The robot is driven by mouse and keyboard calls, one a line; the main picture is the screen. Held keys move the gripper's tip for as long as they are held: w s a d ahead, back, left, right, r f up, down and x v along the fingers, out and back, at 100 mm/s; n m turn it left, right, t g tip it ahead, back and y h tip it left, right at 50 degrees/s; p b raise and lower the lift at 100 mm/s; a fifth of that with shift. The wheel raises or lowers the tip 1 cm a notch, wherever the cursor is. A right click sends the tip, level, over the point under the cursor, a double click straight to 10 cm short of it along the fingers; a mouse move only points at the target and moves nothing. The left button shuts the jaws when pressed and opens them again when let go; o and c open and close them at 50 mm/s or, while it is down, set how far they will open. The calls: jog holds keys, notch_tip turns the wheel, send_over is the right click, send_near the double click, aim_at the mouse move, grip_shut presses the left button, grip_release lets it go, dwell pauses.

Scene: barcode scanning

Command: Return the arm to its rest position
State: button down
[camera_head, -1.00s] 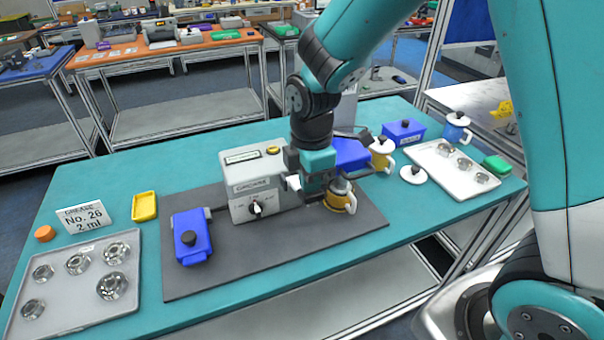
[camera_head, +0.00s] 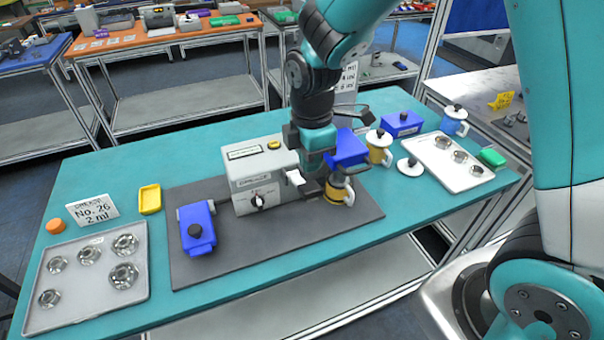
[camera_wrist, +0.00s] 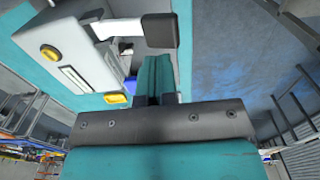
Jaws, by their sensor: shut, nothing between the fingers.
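My arm comes down from the top of the head view to the work table (camera_head: 130,170). My gripper (camera_wrist: 154,75) shows in the wrist view with its teal fingers together and nothing between them. In the head view my wrist is just right of the grey dispensing machine (camera_head: 262,178); the fingertips are hard to make out there. The machine also shows in the wrist view (camera_wrist: 75,50), with its white lever and dark handle close past the fingers. A yellow mug (camera_head: 340,192) stands at the machine's right side. A blue box (camera_head: 346,150) shows right beside my wrist.
Left are a grey tray (camera_head: 48,300) of metal parts, a sign (camera_head: 92,209), a yellow dish (camera_head: 149,198) and a blue device (camera_head: 196,228). Right are a white tray (camera_head: 440,172) of parts, lidded mugs (camera_head: 380,150) and a small blue box (camera_head: 402,122).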

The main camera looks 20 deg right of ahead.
jog(key=shift+r, duration=0.75)
jog(key=shift+f, duration=0.1)
jog(key=shift+s+a+m, duration=0.15)
jog(key=shift+s+m, duration=0.15)
jog(key=s+a+r+m+y+b, duration=0.2)
jog(key=s+m+b, duration=0.2)
jog(key=s, duration=0.5)
jog(key=s+a+r+m+y+b, duration=0.2)
jog(key=s+m+b, duration=0.3)
jog(key=s, duration=0.4)
jog(key=shift+a+m, duration=0.15)
jog(key=shift+m, duration=0.55)
jog(key=c, duration=1.8)
grip_release()
jog(key=shift+c, duration=0.2)
